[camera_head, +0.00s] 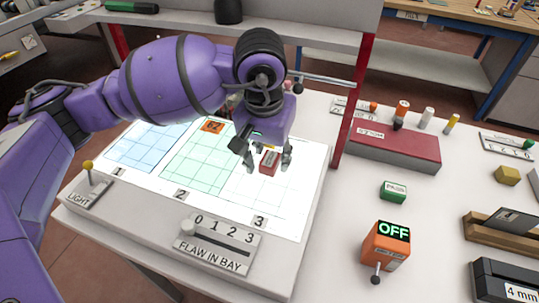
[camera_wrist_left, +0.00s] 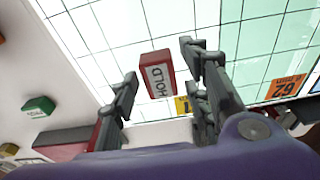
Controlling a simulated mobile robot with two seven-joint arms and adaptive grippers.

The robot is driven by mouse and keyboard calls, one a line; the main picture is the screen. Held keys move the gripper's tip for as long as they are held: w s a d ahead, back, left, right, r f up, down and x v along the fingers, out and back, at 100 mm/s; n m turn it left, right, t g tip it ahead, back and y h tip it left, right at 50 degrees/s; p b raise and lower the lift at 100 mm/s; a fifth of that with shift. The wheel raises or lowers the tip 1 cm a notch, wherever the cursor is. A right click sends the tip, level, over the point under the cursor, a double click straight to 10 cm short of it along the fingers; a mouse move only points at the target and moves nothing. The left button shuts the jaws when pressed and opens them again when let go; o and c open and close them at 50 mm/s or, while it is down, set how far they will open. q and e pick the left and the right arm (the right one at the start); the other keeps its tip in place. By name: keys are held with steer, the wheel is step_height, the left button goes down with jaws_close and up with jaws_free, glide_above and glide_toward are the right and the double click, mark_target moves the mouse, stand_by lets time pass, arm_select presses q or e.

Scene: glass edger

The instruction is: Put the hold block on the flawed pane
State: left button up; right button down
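The red hold block (camera_head: 268,162) is over or on the clear gridded pane in bay 3 (camera_head: 290,205) on the lit table. In the left wrist view, the block (camera_wrist_left: 158,74) shows its white HOLD label. My left gripper (camera_head: 267,157) is above bay 3, its fingers apart on either side of the block. In the left wrist view, gaps show between the block and the fingertips (camera_wrist_left: 158,62). I cannot tell whether the block rests flat on the glass. The green pane (camera_head: 195,165) is in bay 2 and the blue pane (camera_head: 145,145) in bay 1. My right gripper is out of view.
A FLAW IN BAY slider (camera_head: 220,245) is at the table's front, its knob near 0. A LIGHT lever (camera_head: 88,170) is at the left. An orange box (camera_head: 386,245) reads OFF. A green PASS block (camera_head: 393,191) and a red rack (camera_head: 395,148) stand right. An orange 62 tag (camera_head: 212,126) is behind.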

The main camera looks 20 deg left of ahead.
mark_target(267, 166)
arm_select(q)
steer(key=shift+r, duration=0.6)
step_height(267, 166, up, 11)
steer(key=s, duration=0.1)
steer(key=shift+s, duration=0.4)
